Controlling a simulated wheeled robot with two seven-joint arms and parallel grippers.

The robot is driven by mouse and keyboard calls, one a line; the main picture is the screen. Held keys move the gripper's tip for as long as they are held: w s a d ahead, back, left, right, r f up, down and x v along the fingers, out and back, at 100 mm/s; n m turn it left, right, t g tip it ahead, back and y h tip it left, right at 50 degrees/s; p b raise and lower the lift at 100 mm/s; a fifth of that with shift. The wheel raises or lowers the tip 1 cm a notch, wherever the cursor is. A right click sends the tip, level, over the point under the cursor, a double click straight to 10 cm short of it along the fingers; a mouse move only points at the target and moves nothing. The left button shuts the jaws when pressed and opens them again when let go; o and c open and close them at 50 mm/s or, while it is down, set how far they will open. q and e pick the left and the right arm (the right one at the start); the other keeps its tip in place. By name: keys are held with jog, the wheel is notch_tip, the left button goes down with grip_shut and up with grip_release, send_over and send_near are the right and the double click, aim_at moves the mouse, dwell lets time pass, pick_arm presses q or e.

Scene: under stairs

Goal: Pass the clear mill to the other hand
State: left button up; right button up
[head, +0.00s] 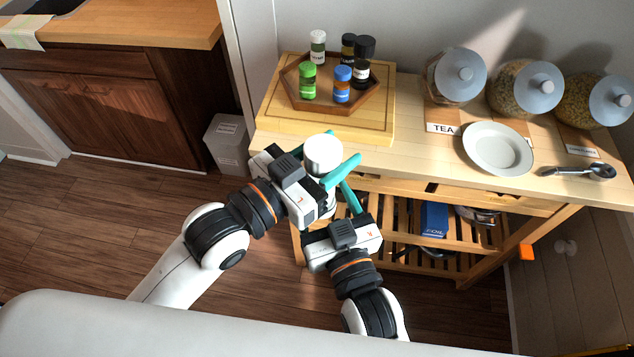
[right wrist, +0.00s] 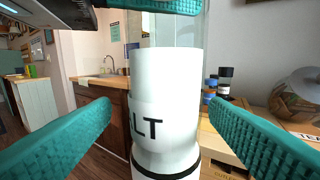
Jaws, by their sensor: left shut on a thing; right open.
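The mill (head: 323,154) shows in the head view as a white round top held upright.
A wooden cart (head: 410,150) stands behind the grippers. On it are a board (head: 275,115) with a hexagonal tray (head: 325,105) of several spice jars, lidded glass jars, a white plate (head: 497,149) and a spoon (head: 580,171).

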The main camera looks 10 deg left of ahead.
jog(key=shift+x, duration=1.6)
pick_arm(q)
jog(key=shift+r, duration=0.1)
pick_arm(e)
jog(key=c, duration=1.1)
pick_arm(q)
jog(key=o, duration=1.5)
pick_arm(e)
jog(key=shift+c, duration=0.6)
